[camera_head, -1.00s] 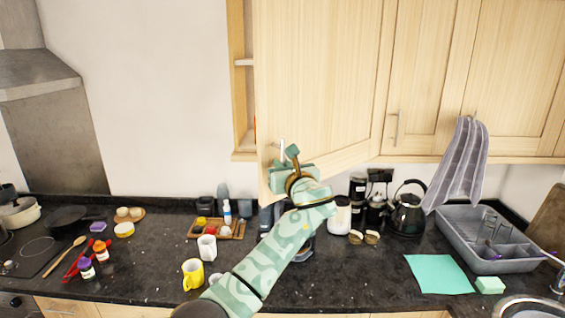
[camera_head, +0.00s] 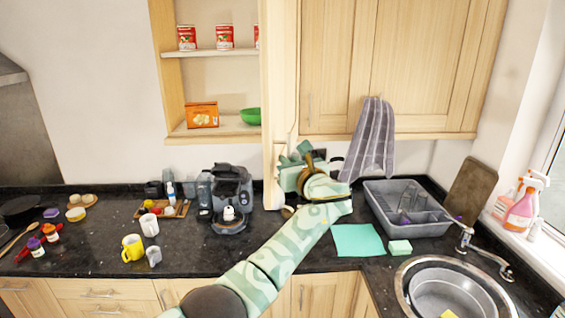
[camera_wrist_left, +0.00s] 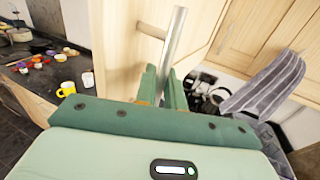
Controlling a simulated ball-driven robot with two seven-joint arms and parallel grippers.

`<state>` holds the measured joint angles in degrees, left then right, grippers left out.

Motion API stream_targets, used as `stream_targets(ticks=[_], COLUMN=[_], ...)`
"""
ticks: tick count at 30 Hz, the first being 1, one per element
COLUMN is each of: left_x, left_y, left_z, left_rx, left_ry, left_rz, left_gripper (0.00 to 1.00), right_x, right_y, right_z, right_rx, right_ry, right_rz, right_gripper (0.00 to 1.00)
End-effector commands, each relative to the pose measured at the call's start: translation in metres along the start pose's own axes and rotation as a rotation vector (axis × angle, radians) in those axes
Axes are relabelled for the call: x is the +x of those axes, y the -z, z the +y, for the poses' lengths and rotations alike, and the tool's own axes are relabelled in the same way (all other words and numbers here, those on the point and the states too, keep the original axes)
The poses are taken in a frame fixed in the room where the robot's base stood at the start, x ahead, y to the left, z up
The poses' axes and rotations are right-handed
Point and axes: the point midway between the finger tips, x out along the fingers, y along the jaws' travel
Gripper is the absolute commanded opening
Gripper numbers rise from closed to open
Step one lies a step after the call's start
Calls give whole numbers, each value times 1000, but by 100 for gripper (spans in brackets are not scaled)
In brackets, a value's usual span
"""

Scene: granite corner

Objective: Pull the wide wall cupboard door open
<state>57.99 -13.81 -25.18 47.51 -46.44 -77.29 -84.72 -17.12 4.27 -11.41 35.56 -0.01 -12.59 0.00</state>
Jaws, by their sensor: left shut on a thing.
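The wide wall cupboard door (camera_head: 281,80) stands swung open, seen nearly edge-on in the head view. Behind it the cupboard's shelves show, with red cans (camera_head: 225,37), an orange box (camera_head: 202,115) and a green bowl (camera_head: 250,116). My left gripper (camera_head: 284,166) is at the door's lower part. In the left wrist view its fingers (camera_wrist_left: 164,88) are shut on the door's bar handle (camera_wrist_left: 175,38), and the door panel (camera_wrist_left: 120,50) fills the upper middle. My right gripper is not in view.
A coffee machine (camera_head: 231,190) stands on the dark counter below the cupboard. A striped towel (camera_head: 372,140) hangs from the neighbouring cupboard. A grey dish rack (camera_head: 380,200) and the sink (camera_head: 455,285) are at the right. Mugs (camera_head: 132,247) stand at the left.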

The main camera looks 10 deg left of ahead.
Motion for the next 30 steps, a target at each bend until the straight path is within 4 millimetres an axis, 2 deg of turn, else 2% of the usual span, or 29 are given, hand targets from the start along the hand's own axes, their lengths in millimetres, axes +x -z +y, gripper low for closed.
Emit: stream_targets(ticks=[15, 16, 17, 18, 26, 30], left_x=[-1, -1, -1, -1, -2, -16], left_y=[-2, -3, -3, -2, -1, 1], left_z=[-4, -4, -4, -4, -4, -5], left_rx=[-3, -4, -4, -4, -3, -4], left_ry=[1, 1, 1, 1, 1, 4], left_rz=[-3, -3, -3, -3, -2, -1], left_gripper=[0, 13, 22, 24, 24, 24], right_x=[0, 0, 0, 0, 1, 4], right_y=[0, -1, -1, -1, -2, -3], right_z=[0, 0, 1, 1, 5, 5], right_rx=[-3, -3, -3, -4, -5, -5], right_ry=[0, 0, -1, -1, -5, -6], right_rz=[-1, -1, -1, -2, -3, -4], right_gripper=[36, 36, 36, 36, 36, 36])
